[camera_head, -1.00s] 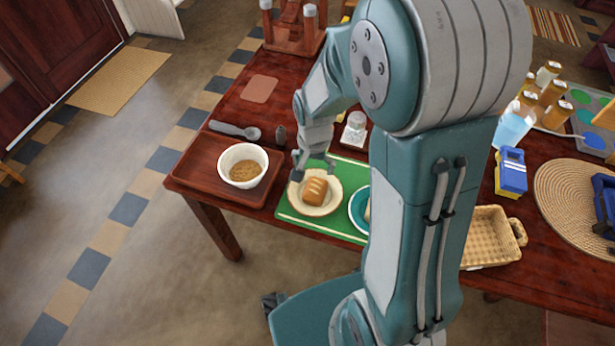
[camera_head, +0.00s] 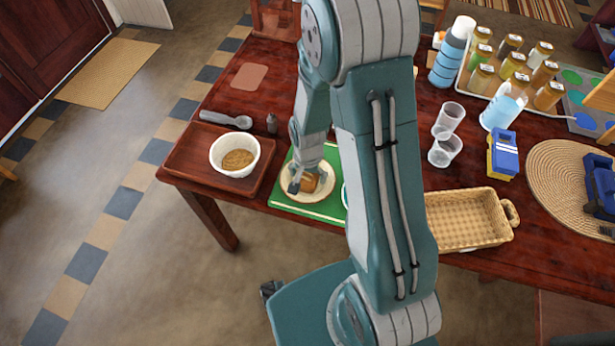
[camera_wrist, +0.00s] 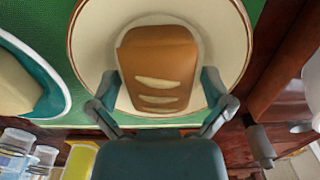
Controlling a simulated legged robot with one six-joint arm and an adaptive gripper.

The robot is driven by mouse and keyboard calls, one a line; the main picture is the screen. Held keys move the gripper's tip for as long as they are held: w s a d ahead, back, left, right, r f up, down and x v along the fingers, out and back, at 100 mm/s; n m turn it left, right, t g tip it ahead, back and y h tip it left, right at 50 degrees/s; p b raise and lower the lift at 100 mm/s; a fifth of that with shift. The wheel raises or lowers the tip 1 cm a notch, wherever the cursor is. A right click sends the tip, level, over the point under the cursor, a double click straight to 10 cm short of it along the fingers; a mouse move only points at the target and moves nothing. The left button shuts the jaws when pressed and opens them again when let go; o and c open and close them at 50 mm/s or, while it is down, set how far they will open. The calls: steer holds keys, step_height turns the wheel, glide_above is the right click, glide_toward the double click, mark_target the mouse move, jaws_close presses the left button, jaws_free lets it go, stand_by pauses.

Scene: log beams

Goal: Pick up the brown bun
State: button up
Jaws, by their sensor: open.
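The brown bun (camera_head: 311,181) lies on a cream plate (camera_head: 327,192) on the green mat (camera_head: 291,203). In the wrist view the bun (camera_wrist: 158,72) shows pale score marks, and the plate (camera_wrist: 92,30) surrounds it. My gripper (camera_head: 306,182) is over the plate at the bun, hiding part of it in the head view. In the wrist view my gripper (camera_wrist: 160,88) is open, with one finger on each side of the bun's near end. I cannot tell whether the fingers touch it.
A brown tray (camera_head: 190,167) with a white bowl (camera_head: 235,170) stands left of the mat. A teal plate (camera_wrist: 45,92) is beside the bun's plate. A wicker basket (camera_head: 466,238), clear cups (camera_head: 444,151) and a blue-yellow carton (camera_head: 503,153) stand to the right.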

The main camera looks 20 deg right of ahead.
steer(key=shift+c, duration=0.3)
steer(key=c, duration=0.9)
steer(key=shift+o, duration=0.2)
steer(key=shift+r, duration=0.1)
